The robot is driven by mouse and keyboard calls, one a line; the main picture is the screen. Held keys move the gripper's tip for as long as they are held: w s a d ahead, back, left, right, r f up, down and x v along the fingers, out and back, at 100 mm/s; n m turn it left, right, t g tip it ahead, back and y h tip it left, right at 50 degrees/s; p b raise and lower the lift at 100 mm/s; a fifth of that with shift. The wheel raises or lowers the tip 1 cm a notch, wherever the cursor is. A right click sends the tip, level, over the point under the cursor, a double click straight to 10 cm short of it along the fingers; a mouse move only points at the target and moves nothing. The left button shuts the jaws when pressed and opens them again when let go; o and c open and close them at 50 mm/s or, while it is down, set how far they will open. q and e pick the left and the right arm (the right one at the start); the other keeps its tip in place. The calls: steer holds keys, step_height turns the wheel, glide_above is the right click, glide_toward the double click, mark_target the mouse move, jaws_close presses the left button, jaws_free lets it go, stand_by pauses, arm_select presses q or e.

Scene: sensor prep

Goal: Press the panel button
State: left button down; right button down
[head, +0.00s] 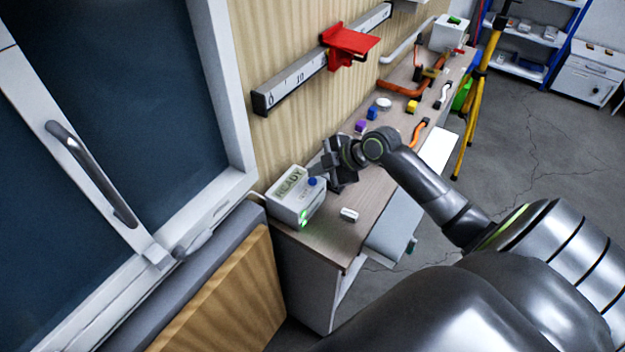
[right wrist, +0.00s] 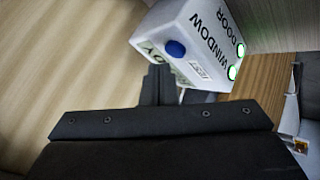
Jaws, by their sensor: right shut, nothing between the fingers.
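The panel is a white box (head: 296,204) at the near end of the bench. Its display reads READY, and a round blue button (head: 312,182) sits on its top face. In the right wrist view the panel (right wrist: 200,40) shows WINDOW and DOOR labels with two green lights, and the blue button (right wrist: 175,48). My right gripper (head: 318,168) is shut and empty, just beyond the button in the head view. In the right wrist view its fingertips (right wrist: 158,72) are close to the button; I cannot tell whether they touch it. My left gripper is out of view.
A small white block (head: 349,215) lies on the bench (head: 322,236) right of the panel. Coloured blocks and orange pipes lie farther along. A ruler rail (head: 300,75) with a red bracket (head: 350,43) is on the wall above. A window (head: 130,130) is at left.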

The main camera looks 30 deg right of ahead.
mark_target(317, 183)
steer(key=shift+f, duration=0.1)
steer(key=shift+f+b, duration=0.3)
steer(key=shift+b, duration=0.1)
steer(key=shift+f+b, duration=0.4)
stand_by(0.5)
stand_by(0.4)
steer(key=shift+r+p, duration=0.6)
steer(key=shift+r, duration=0.25)
step_height(317, 183, up, 5)
steer(key=p, duration=0.4)
stand_by(0.5)
